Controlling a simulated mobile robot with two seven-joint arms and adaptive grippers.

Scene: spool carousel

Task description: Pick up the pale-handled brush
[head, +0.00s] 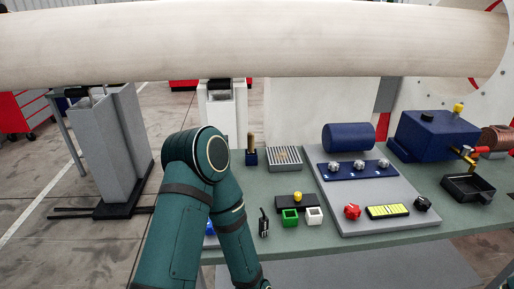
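A small upright item with a pale tan handle (251,141) stands in a dark blue block (251,158) at the back left of the green bench. It looks like the brush; its bristles cannot be made out. One of my teal arms rises in front of the bench's left end and bends back down out of the bottom of the picture. Neither of my grippers is in view, so what they hold cannot be seen.
A ridged grey tray (285,158) is just right of the blue block. Green (290,217) and white (314,215) cups stand nearer the front. A grey board (350,185) bears a blue cylinder (349,137). A large pale roll (250,40) spans above the bench.

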